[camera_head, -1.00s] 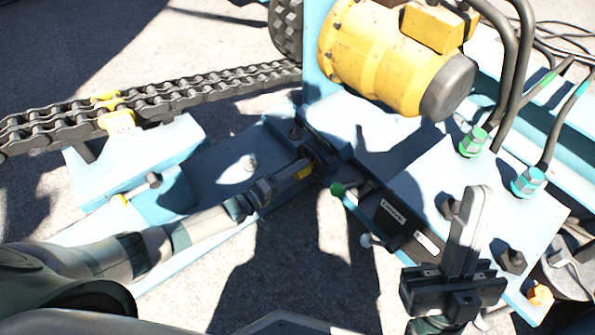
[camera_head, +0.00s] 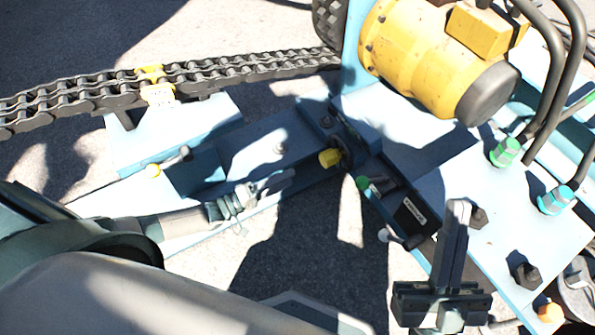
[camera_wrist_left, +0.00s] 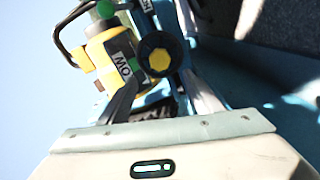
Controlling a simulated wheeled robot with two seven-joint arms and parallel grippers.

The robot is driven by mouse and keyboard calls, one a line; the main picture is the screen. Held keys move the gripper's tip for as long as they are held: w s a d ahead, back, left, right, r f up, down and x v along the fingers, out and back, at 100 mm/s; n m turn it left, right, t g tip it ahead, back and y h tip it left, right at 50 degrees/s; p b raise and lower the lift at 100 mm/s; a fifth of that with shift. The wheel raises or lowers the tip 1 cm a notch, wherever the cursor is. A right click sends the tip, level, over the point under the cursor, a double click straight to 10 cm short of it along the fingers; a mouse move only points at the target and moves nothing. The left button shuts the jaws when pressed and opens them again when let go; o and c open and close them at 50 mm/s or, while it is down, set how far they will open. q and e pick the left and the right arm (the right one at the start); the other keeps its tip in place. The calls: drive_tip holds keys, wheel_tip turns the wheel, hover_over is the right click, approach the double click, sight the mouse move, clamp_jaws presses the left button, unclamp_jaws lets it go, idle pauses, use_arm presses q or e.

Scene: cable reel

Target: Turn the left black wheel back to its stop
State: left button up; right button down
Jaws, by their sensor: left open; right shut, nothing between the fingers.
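The black wheel (camera_head: 346,152) with a yellow hub (camera_head: 330,158) sits on the blue frame, near the middle of the head view. In the left wrist view the black wheel (camera_wrist_left: 178,50) and its yellow hexagonal hub (camera_wrist_left: 159,60) face me, beyond and between the fingers. My left gripper (camera_head: 289,179) is open and empty, a short way left of and below the wheel, apart from it. Its fingers also show in the left wrist view (camera_wrist_left: 160,92). My right gripper (camera_head: 459,204) is shut and empty, pointing up over the frame's right part.
A yellow motor (camera_head: 425,60) stands behind the wheel. A chain (camera_head: 200,80) runs across the upper left. Green (camera_head: 505,152) and teal (camera_head: 555,200) hose fittings stand at right. Bare ground shows in front.

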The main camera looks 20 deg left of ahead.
use_arm(q)
drive_tip(key=shift+v, duration=1.05)
use_arm(e)
drive_tip(key=shift+s+a+f+g, duration=0.1)
drive_tip(key=shift+f+g, duration=0.2)
drive_tip(key=shift+f, duration=0.1)
